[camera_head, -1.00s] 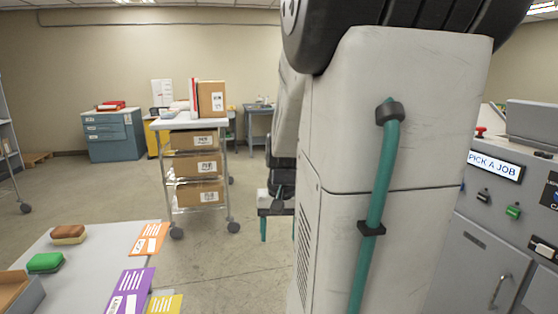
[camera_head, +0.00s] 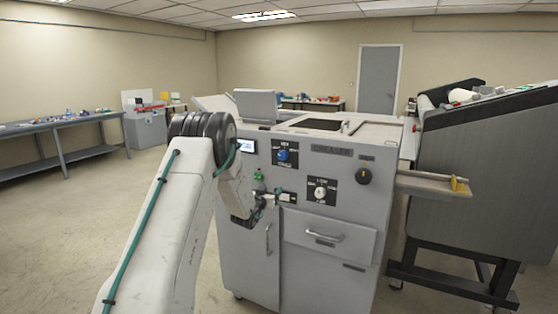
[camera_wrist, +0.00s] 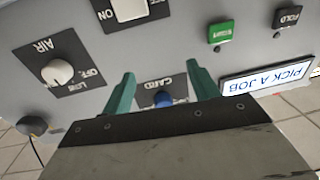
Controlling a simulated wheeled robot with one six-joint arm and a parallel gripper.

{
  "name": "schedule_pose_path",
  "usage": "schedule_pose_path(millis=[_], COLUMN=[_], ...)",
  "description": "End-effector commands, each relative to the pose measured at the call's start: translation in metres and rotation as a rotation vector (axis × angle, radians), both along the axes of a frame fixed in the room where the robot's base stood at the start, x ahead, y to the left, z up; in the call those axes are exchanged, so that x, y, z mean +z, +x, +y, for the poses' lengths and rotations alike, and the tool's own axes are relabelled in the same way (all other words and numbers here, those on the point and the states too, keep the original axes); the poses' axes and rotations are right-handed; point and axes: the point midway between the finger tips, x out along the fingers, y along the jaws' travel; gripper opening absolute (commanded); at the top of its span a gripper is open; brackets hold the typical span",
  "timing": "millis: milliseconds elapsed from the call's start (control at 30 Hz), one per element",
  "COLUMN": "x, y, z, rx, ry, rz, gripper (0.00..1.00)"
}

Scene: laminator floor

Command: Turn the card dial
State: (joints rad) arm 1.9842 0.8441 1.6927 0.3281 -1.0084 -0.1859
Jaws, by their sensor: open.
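The card dial is a blue knob on a black plate. In the head view the blue dial (camera_head: 283,155) sits on the upper front panel of the grey machine (camera_head: 300,250). In the wrist view, which is upside down, the dial (camera_wrist: 162,98) shows beneath the CARD label, partly hidden by my gripper's body. My gripper (camera_wrist: 162,82) is open, with its two teal fingers apart and the dial appearing between them, nearer their bases. No contact is visible. In the head view my gripper (camera_head: 268,198) is in front of the panel, below the dial.
An AIR dial (camera_wrist: 57,72), a white switch (camera_wrist: 130,8), a green button (camera_wrist: 220,32), a black FOLD button (camera_wrist: 287,18) and a PICK A JOB display (camera_wrist: 266,78) surround the dial. A drawer handle (camera_head: 325,237) juts out below. Open floor (camera_head: 70,220) lies left.

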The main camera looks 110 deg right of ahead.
Motion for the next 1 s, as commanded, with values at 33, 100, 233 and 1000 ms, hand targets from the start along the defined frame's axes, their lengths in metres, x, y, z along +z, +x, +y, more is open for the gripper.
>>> schedule_pose_path(millis=[33, 100, 233, 1000], x=[0.024, 0.055, 0.08, 0.117], y=[-0.002, -0.006, -0.007, -0.056], z=[-0.004, -0.001, 0.008, -0.04], rx=[-0.02, -0.051, -0.089, -0.095], ry=[-0.077, -0.171, -0.259, -0.279], rz=[0.062, 0.14, 0.223, 0.251], gripper=[0.6, 0.6, 0.6, 0.6])
